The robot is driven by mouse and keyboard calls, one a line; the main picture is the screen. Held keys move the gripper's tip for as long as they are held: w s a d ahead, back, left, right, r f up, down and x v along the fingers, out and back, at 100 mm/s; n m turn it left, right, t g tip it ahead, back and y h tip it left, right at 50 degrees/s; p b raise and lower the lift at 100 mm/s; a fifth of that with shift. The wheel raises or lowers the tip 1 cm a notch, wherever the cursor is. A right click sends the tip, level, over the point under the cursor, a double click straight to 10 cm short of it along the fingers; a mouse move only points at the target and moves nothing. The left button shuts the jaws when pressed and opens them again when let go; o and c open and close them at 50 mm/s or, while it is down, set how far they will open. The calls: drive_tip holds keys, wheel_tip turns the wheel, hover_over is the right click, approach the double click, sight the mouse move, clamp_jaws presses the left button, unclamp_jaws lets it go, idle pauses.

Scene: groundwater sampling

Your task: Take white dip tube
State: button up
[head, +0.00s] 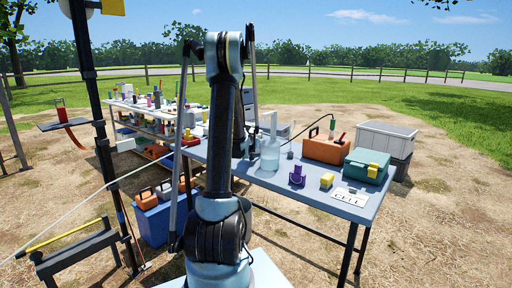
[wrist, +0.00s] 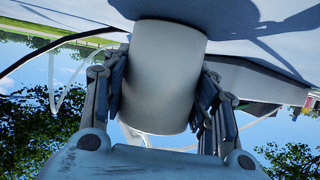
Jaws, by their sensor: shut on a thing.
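In the wrist view, the two fingers of my gripper (wrist: 160,88) press on opposite sides of a white cylinder, which I take to be the white dip tube (wrist: 157,55). It fills the middle of that view, and its far end meets or overlaps a pale surface, so I cannot tell whether it touches there. In the head view, my arm covers the gripper, and the held piece cannot be made out. A clear bottle (head: 270,155) with a narrow neck stands on the blue table, just right of my arm.
The blue table (head: 345,205) also carries an orange case (head: 322,150), a teal box (head: 366,167), a purple holder (head: 297,176), a yellow block (head: 327,181) and a white card (head: 350,196). A grey-white chest (head: 386,140) stands behind it. A black post (head: 95,120) rises at left.

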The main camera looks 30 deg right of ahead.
drive_tip(key=o, duration=1.1)
drive_tip(key=shift+f, duration=0.1)
